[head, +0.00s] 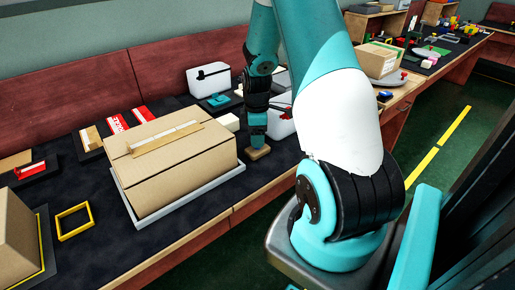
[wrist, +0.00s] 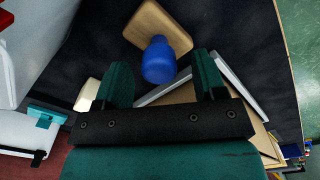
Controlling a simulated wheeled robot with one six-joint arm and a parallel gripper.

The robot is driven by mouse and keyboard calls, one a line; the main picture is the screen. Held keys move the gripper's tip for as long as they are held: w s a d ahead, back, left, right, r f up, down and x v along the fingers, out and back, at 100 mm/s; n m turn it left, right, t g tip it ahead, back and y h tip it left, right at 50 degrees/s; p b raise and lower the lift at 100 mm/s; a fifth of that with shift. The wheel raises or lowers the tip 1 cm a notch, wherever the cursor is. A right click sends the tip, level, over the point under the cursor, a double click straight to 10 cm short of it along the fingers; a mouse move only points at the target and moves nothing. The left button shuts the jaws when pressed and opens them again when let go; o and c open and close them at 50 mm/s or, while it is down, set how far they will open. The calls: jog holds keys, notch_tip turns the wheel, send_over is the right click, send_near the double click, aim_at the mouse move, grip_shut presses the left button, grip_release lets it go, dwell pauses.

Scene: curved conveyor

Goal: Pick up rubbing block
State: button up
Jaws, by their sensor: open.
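The rubbing block has a flat, light wooden base (wrist: 158,24) and a rounded blue knob (wrist: 158,60). In the head view its wooden base (head: 260,153) lies on the dark table top near the front edge, and the knob is hidden by my gripper (head: 257,136). In the wrist view my gripper (wrist: 161,72) is open, with one teal finger to each side of the knob's near end. The base lies beyond the fingertips. I cannot tell whether either finger touches the knob.
A large cardboard box (head: 170,158) on a grey tray (head: 190,199) stands left of the block. A small cream block (head: 229,122) and a white box (head: 209,77) are behind. A yellow frame (head: 74,221) lies further left.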

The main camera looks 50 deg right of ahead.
jog(key=shift+f, duration=1.4)
jog(key=c, duration=1.1)
jog(key=shift+o, duration=0.2)
jog(key=shift+r, duration=0.1)
notch_tip(320, 180, up, 20)
jog(key=p, duration=0.1)
